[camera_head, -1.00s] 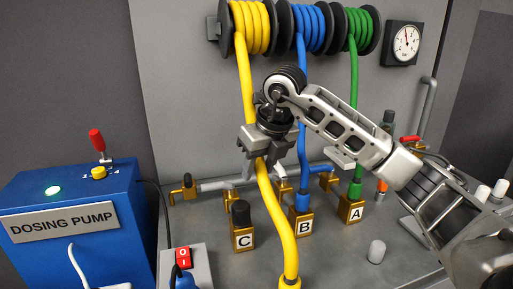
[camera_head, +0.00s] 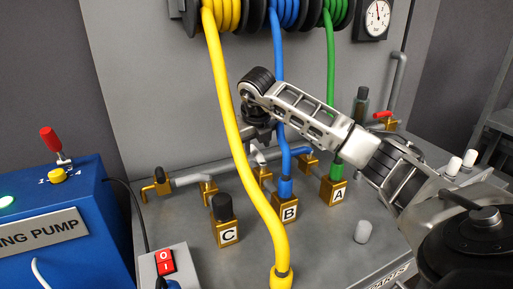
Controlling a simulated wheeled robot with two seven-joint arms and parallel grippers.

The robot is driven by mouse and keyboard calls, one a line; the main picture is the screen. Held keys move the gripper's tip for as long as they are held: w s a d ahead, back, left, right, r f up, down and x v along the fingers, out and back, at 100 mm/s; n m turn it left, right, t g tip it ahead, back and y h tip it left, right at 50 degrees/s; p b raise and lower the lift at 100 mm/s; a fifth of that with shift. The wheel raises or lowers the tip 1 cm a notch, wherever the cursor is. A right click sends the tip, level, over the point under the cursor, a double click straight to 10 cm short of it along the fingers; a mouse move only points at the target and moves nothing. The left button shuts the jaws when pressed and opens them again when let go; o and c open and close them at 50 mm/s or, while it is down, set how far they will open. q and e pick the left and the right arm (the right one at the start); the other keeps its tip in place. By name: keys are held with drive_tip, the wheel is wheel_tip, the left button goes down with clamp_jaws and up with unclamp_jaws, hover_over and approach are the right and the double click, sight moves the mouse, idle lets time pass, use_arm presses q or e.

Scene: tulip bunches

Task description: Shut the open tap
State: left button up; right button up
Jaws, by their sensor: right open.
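Brass taps sit along the grey pipe at the back of the bench: one at the pipe's left end (camera_head: 161,181), others above blocks C (camera_head: 208,190), B (camera_head: 263,175) and A (camera_head: 309,164). A red-handled valve (camera_head: 383,115) stands at the far right. I cannot tell from their handles which tap is open. My right gripper (camera_head: 260,140) is open and points down, just right of the yellow hose (camera_head: 236,130) and above the tap behind B. Its fingertips are small and partly hidden. My left gripper is out of view.
Blue (camera_head: 279,90) and green (camera_head: 331,80) hoses hang down to B and A. A grey peg (camera_head: 363,232) stands on open bench at the front right.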

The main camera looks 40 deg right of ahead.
sight(256, 153)
drive_tip(key=shift+x, duration=1.4)
clamp_jaws()
